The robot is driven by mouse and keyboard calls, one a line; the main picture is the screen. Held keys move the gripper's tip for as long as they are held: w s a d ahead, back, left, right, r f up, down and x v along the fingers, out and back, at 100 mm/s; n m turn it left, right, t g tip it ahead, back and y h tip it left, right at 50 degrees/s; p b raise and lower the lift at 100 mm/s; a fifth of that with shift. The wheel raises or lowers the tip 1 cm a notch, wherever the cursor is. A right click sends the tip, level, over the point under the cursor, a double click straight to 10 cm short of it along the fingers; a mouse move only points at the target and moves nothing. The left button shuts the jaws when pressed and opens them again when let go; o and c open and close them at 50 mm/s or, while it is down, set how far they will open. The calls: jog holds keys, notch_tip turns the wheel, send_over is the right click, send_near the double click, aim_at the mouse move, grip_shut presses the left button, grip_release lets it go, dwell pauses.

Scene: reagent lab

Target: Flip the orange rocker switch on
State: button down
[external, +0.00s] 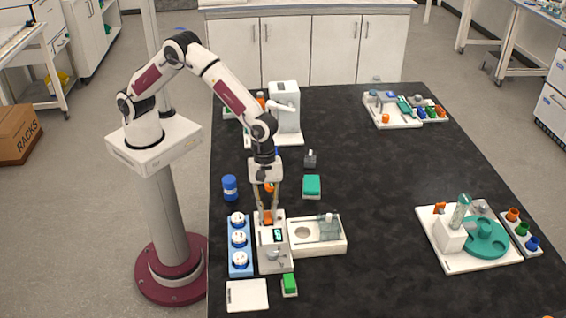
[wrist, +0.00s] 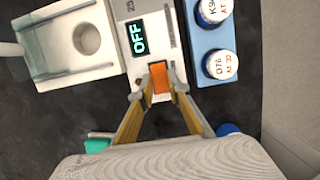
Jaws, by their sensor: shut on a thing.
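The orange rocker switch (wrist: 159,82) is at the end of a white device (wrist: 147,15) whose small dark display (wrist: 138,38) reads OFF in the wrist view. The device (external: 275,256) also stands near the front left of the black table in the external view. My gripper (wrist: 158,90) points down at the switch, with one fingertip on each side of it, and is shut on it. In the external view my gripper (external: 267,214) is at the device's far end, and its fingers partly hide the switch.
A blue rack (external: 240,265) with several white-capped vials stands left of the device. A white tray (external: 330,248) with a round well adjoins it on the right. A blue jar (external: 230,187) and a teal box (external: 312,187) stand behind. The table's middle is clear.

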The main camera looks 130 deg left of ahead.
jog(key=shift+w+d+g+y, duration=0.1)
jog(key=shift+d+g+y, duration=0.1)
jog(key=shift+g+y, duration=0.25)
jog(key=c, duration=1.9)
grip_release()
jog(key=shift+s+a+t+h, duration=0.2)
jog(key=shift+a+t+h, duration=0.1)
jog(key=shift+t+h, duration=0.5)
